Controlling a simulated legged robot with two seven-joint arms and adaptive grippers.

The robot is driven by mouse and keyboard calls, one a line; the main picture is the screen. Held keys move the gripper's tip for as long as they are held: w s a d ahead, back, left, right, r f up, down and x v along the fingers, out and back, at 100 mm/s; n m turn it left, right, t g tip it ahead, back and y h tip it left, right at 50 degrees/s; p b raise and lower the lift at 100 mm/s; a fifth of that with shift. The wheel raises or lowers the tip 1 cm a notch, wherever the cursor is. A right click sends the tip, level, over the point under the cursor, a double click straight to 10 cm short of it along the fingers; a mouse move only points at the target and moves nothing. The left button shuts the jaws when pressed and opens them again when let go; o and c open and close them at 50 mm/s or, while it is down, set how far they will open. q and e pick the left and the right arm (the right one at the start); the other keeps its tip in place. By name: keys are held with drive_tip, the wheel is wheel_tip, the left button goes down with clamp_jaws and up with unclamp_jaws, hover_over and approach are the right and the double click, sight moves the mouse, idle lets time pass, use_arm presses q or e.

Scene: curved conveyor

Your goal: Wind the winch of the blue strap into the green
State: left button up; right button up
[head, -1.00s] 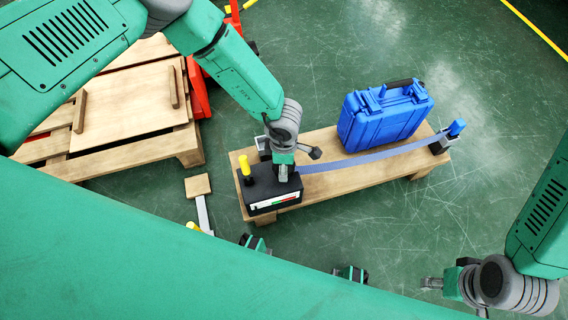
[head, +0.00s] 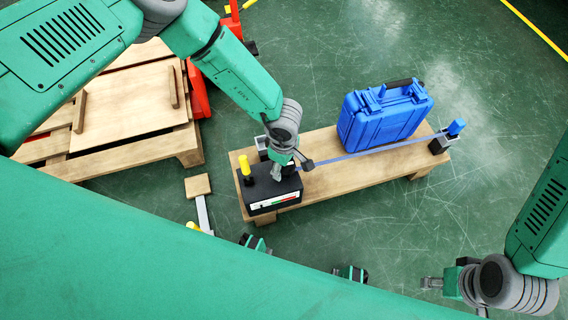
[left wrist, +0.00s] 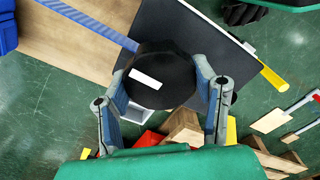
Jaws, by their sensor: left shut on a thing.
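The winch is a black box (head: 262,196) on the left end of a wooden bench, with a yellow-topped lever (head: 245,166) and a white gauge strip with green and red on its front. The gauge reading is too small to tell. My left gripper (head: 282,168) is over the winch. In the left wrist view, my left gripper (left wrist: 162,88) is shut on a round black knob (left wrist: 170,100) with a white mark. The blue strap (head: 340,157) runs nearly straight from the winch to a blue-topped post (head: 456,127). My right gripper (head: 445,284) hangs low at the right, away from the bench; its opening is unclear.
A blue case (head: 380,120) stands on the wooden bench (head: 340,181) behind the strap. A wooden pallet-like platform (head: 120,100) and red parts (head: 198,90) are at the left. A wooden-ended handle (head: 197,186) lies near the winch. The floor at the right is clear.

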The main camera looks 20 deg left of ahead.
use_arm(q)
drive_tip(key=m, duration=0.6)
drive_tip(key=shift+w, duration=0.15)
drive_tip(key=shift+r, duration=0.1)
idle(0.3)
drive_tip(key=o, duration=1.2)
drive_tip(key=shift+c, duration=0.2)
wheel_tip(320, 180, up, 12)
